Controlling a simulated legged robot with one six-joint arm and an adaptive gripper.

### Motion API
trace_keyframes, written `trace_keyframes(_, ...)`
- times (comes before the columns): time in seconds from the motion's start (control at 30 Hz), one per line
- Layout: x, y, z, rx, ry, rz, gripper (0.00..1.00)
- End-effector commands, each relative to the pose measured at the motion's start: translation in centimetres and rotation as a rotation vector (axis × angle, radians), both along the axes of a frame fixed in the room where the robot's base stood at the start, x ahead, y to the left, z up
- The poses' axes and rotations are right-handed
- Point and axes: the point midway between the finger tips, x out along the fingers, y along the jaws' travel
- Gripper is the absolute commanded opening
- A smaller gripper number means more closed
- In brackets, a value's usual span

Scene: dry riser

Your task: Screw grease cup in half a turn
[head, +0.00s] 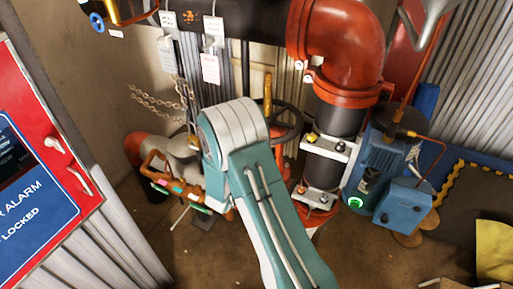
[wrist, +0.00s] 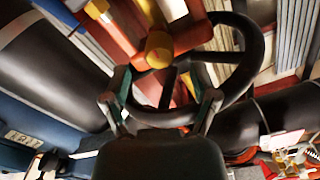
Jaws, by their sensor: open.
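A brass-yellow cylindrical cup (wrist: 159,48), which looks like the grease cup, sticks out from a red-orange valve part (wrist: 130,38) in the wrist view. My gripper (wrist: 160,88) is open, with one finger on each side and nothing between them. The cup is just beyond the fingertips, roughly centred between them, and appears apart from them. A black handwheel (wrist: 258,62) lies behind and around the right finger. In the head view the handwheel (head: 291,122) and a yellow stem (head: 267,93) show beyond my arm. My arm hides the gripper there, and I cannot make out the cup.
A red elbow pipe (head: 345,40) and black flanged pipe (head: 325,168) stand right of the wheel. A blue pump unit (head: 402,203) is farther right. Tags (head: 210,68) and a chain (head: 158,101) hang at the back. A red alarm panel (head: 70,140) stands left.

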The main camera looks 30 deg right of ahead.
Motion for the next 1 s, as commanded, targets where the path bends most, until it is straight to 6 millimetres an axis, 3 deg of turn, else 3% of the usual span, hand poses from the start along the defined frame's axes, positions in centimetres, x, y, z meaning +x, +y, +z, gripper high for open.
trace_keyframes(0.1,-1.5,2.2,0.0,0.0,0.002,0.004,0.77)
trace_keyframes(0.33,-3.6,4.8,-0.1,0.0,0.0,0.001,0.77)
trace_keyframes(1.0,-3.8,5.3,0.3,0.017,0.002,0.012,0.77)
